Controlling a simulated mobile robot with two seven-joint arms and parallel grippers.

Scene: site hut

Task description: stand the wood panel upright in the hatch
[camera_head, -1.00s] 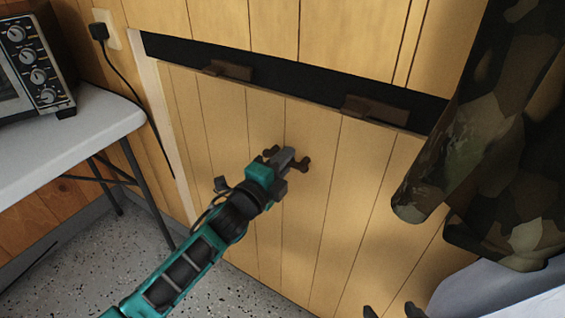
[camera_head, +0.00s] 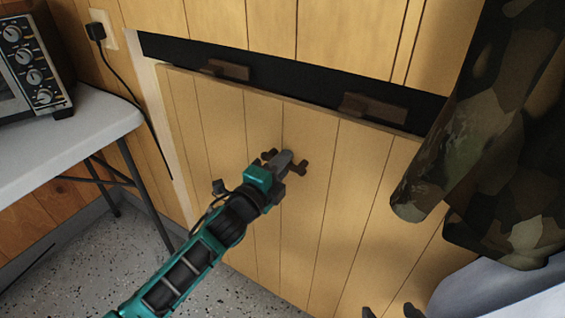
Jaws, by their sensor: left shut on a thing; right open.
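The wood panel (camera_head: 330,210) is a large plank-patterned sheet across the middle. It stands nearly upright against the hatch (camera_head: 290,75), whose dark opening shows as a strip above the panel's top edge. My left gripper (camera_head: 284,161) is shut on a brown handle (camera_head: 300,169) on the panel's face. Two dark fingertips at the bottom edge appear to be my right gripper (camera_head: 391,311), open and empty, low in front of the panel.
Two brown turn-pieces (camera_head: 228,70) (camera_head: 374,107) lie across the dark strip. A white table (camera_head: 95,125) with an oven (camera_head: 28,60) stands at left. A camouflage cloth (camera_head: 480,130) hangs at right, overlapping the panel's side. Speckled floor (camera_head: 130,255) is clear at lower left.

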